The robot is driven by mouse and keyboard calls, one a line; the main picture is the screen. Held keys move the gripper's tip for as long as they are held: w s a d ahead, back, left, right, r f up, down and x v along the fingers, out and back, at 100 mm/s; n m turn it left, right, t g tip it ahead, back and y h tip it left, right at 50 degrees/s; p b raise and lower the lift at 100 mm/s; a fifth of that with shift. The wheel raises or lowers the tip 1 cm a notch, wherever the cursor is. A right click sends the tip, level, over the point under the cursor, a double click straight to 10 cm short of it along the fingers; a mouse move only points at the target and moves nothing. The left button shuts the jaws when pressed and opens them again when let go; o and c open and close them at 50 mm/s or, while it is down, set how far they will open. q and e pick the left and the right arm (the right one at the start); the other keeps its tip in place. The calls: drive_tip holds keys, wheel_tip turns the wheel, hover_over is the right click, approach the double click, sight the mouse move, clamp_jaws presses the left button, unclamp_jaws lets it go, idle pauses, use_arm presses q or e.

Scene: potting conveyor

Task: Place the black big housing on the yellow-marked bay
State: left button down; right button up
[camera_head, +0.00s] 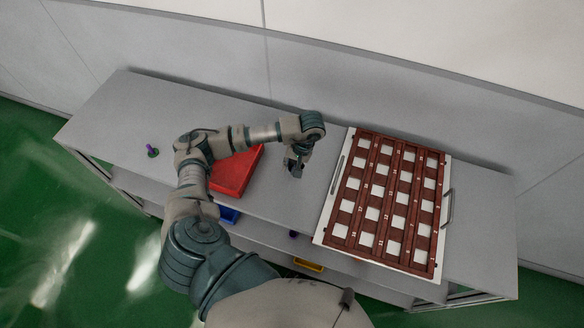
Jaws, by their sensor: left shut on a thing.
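My left gripper (296,168) is shut above the grey table top, between the red tray and the brown grid tray. It is shut on a small dark thing, probably the black big housing; the fingers and the thing are hard to tell apart at this size. No other black housing shows. I cannot make out a yellow-marked bay for certain; a yellow bin (308,265) shows at the lower shelf, partly under the table edge. My right gripper is not in view.
A white-framed tray with a brown grid (332,213) and several white squares lies on the right of the table (130,105). A red tray (236,172) lies partly behind my arm. A blue bin (229,214) is below. A purple-topped green item (152,151) stands left.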

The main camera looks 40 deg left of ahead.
sight(290, 169)
use_arm(q)
drive_tip(key=shift+w+a, duration=0.2)
drive_tip(key=shift+w, duration=0.1)
wheel_tip(290, 169, down, 3)
drive_tip(key=shift+p, duration=0.5)
drive_tip(key=shift+d+f, duration=0.1)
drive_tip(key=shift+f, duration=0.2)
drive_tip(key=shift+d, duration=0.35)
drive_tip(key=shift+f, duration=0.15)
drive_tip(key=c, duration=1.2)
unclamp_jaws()
drive_tip(key=shift+o, duration=0.7)
drive_tip(key=shift+a, duration=0.5)
drive_tip(key=shift+r, duration=0.2)
drive_tip(key=v, duration=0.3)
drive_tip(key=b+v, duration=0.1)
drive_tip(key=v, duration=0.1)
drive_tip(key=shift+w+d+f, duration=0.1)
drive_tip(key=shift+d+f, duration=0.05)
drive_tip(key=shift+d, duration=0.15)
drive_tip(key=v, duration=0.6)
drive_tip(key=shift+p, duration=0.35)
drive_tip(key=shift+r, duration=0.65)
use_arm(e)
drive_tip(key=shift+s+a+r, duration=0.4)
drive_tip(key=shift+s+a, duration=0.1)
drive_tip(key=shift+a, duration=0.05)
